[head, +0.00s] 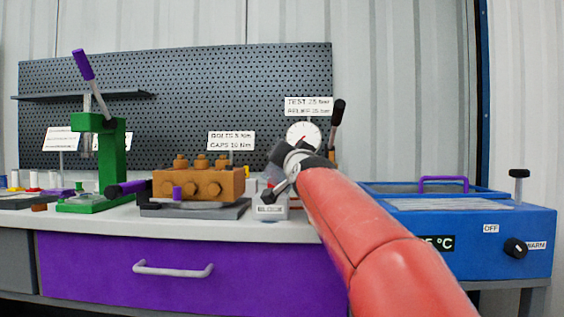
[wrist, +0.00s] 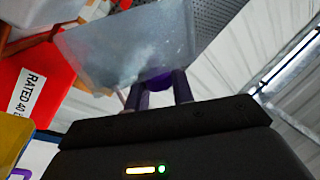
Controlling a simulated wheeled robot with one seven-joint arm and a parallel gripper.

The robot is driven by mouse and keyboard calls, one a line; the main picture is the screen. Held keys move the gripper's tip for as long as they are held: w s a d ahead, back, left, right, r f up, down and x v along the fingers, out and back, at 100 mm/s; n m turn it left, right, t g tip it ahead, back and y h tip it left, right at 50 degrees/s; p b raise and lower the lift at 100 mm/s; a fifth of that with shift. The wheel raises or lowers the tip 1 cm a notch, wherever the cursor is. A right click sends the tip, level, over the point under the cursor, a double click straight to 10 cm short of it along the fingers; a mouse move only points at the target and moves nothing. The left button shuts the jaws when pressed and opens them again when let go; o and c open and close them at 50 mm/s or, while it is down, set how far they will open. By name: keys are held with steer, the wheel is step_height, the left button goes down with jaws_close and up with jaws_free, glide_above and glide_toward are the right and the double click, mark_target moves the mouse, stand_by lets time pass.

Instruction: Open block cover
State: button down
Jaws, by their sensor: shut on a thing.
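In the wrist view a clear, greyish cover panel (wrist: 110,45) stands tilted, with a purple knob (wrist: 158,80) at its lower edge. I take this panel for the block cover. My gripper (wrist: 160,90) is shut on the purple knob, its two fingers on either side of it. In the head view a pale box labelled BLOCK (head: 270,209) stands on the bench, partly behind my red arm.
An orange pump block (head: 198,185) with several caps stands left of the box. A green press (head: 100,160) is farther left. A gauge (head: 303,136) is behind my wrist. A blue heated unit (head: 480,235) stands right. A red labelled surface (wrist: 35,85) is close in the wrist view.

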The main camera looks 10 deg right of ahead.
steer(key=shift+s+d+m, duration=0.1)
steer(key=shift+d+m, duration=0.2)
steer(key=shift+m, duration=0.2)
steer(key=c, duration=1.2)
jaws_free()
steer(key=shift+s, duration=0.1)
steer(key=s, duration=0.2)
steer(key=s+f, duration=0.1)
steer(key=s, duration=0.4)
steer(key=shift+s+a+f+b, duration=0.2)
steer(key=shift+s+f+b, duration=0.05)
steer(key=shift+s+b, duration=0.05)
